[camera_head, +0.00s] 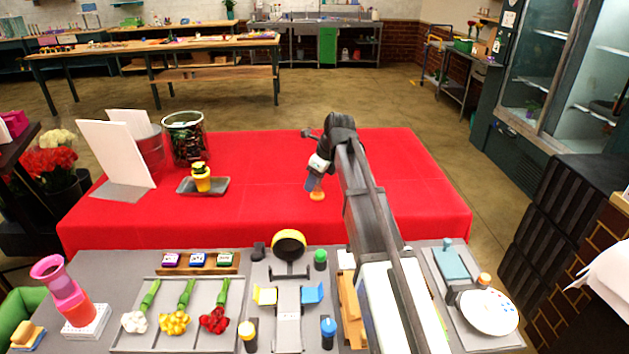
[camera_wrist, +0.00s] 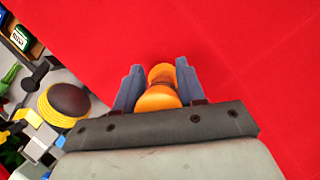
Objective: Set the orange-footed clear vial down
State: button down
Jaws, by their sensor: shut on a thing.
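My gripper (camera_head: 312,184) is over the red-covered table (camera_head: 400,190) in the head view. It is shut on the orange-footed clear vial, whose orange foot (camera_head: 317,195) shows just below the fingers. In the wrist view the two grey fingers of my gripper (camera_wrist: 158,80) stand on either side of the vial (camera_wrist: 158,98), with orange parts and a darker band between them. The clear body is hard to make out. I cannot tell whether the foot touches the red cloth.
A yellow pot (camera_head: 202,179) stands on a grey tray (camera_head: 217,186) at left, near a dark glass container (camera_head: 187,140) and white panels (camera_head: 115,154). The grey bench in front holds flowers (camera_head: 174,323), a yellow-rimmed round piece (camera_head: 289,243) and a white plate (camera_head: 489,312). Red cloth around my gripper is clear.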

jog(key=shift+f, duration=0.15)
jog(key=c, duration=0.7)
grip_release()
jog(key=shift+o, duration=0.2)
jog(key=v, duration=1.2)
